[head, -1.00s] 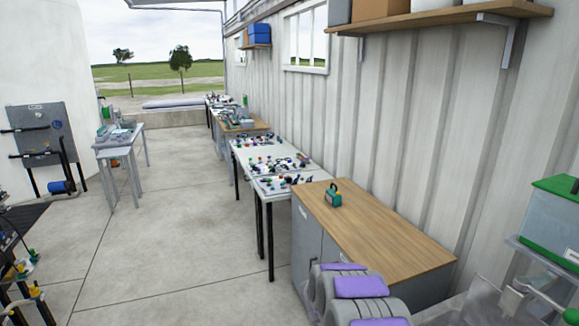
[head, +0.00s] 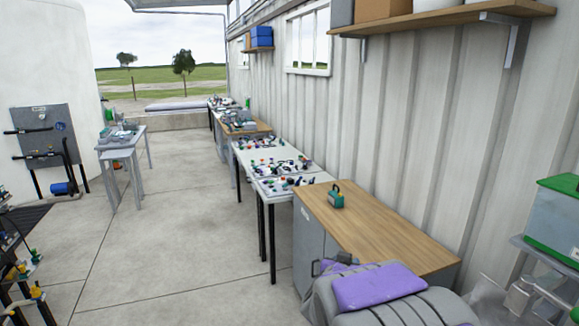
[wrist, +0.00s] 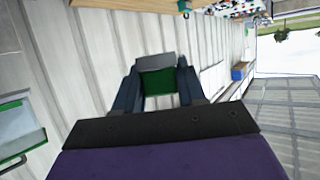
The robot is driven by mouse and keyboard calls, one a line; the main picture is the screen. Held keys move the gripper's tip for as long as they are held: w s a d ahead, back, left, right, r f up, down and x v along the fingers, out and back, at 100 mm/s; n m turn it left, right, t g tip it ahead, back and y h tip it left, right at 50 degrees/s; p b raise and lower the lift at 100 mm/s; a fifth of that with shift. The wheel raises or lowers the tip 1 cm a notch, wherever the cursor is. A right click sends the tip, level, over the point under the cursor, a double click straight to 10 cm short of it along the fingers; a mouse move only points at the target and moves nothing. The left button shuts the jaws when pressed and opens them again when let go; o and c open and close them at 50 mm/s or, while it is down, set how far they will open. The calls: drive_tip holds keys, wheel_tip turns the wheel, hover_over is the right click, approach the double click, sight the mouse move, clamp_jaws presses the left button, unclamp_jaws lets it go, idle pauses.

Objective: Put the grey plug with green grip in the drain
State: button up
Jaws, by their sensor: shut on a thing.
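In the wrist view my gripper (wrist: 157,76) is shut on the grey plug with green grip (wrist: 158,84). The green grip sits between the two dark fingers, and the plug's grey part shows beyond the fingertips. The gripper is up in the air, with the corrugated wall behind it. In the head view my grey and purple arm fills the lower right, and the plug cannot be made out there. I cannot pick out the drain in either view.
A wooden-topped cabinet (head: 375,234) stands along the wall, with a small teal box (head: 337,199) on it. White tables (head: 262,160) with many small parts stand beyond. A green-lidded tote (head: 555,225) is at the far right. The concrete floor (head: 165,240) at left is open.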

drive_tip(key=shift+s+a+r, duration=0.1)
drive_tip(key=shift+s+r, duration=0.1)
drive_tip(key=shift+s, duration=0.25)
wheel_tip(320, 180, down, 13)
drive_tip(key=w+n+y, duration=0.2)
drive_tip(key=n+y, duration=0.1)
drive_tip(key=y, duration=0.1)
drive_tip(key=shift+w+n+t, duration=0.25)
drive_tip(key=shift+n+t, duration=0.15)
drive_tip(key=shift+s+f, duration=0.1)
drive_tip(key=shift+f, duration=0.05)
